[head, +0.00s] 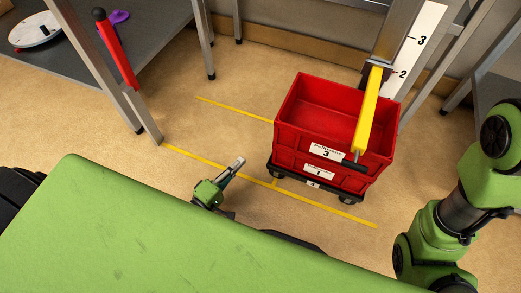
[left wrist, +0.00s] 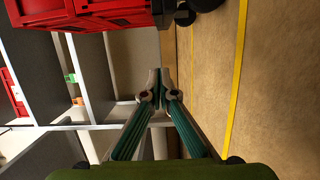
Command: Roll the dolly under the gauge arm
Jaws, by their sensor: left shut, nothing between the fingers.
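The dark dolly (head: 335,191) stands on the floor with stacked red crates (head: 290,135) on it; white labels show on their front. The yellow gauge arm (head: 369,105) reaches out from a grey upright post and crosses over the right part of the open top crate. Whether it touches the crate I cannot tell. My left gripper (head: 238,163) is shut and empty, on the floor side left of the dolly and apart from it. In the left wrist view its closed fingers (left wrist: 159,78) point toward the crates (left wrist: 85,14) and a black wheel (left wrist: 184,13). My right gripper is out of view.
Yellow floor lines (head: 215,166) run beside the dolly. A scale strip (head: 418,45) stands behind the post. Open floor lies left of the dolly.

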